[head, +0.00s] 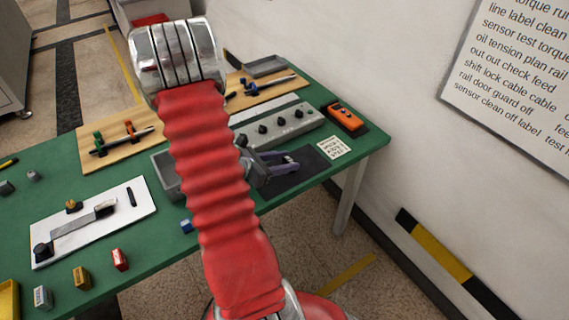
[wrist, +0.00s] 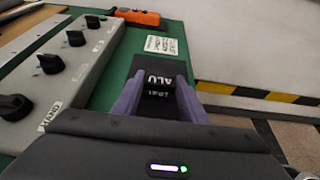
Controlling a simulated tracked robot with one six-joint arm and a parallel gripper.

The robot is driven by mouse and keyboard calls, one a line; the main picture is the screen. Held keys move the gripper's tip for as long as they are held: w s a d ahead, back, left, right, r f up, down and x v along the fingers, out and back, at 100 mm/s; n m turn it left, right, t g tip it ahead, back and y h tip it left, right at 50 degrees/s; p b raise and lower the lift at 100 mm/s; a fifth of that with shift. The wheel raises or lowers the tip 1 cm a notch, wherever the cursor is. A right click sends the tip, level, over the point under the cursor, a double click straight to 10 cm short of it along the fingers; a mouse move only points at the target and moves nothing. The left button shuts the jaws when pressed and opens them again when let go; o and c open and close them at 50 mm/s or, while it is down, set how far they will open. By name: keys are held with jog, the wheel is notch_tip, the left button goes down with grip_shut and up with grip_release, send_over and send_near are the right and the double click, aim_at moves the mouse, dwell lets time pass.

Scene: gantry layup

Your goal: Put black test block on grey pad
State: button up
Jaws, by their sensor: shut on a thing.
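My gripper (head: 285,163) with purple fingers is low over the right end of the green table, above a dark grey pad (head: 311,168). I cannot tell whether the block touches the pad. In the head view the block is hard to make out against the dark gripper and pad.
A grey control box (head: 285,126) with black knobs stands just left of the gripper in the wrist view. A white printed card (head: 333,148) and an orange device (head: 344,117) lie beyond the pad. The table's right edge and the wall are close.

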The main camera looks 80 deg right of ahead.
jog(key=shift+f, duration=0.3)
jog(key=shift+f, duration=0.1)
jog(key=o, duration=1.1)
jog(key=shift+w+a+r, duration=0.1)
jog(key=shift+w+r, duration=0.05)
jog(key=shift+r, duration=0.05)
jog(key=v, duration=1.1)
jog(key=shift+w+a+r, duration=0.15)
jog(key=shift+a, duration=0.1)
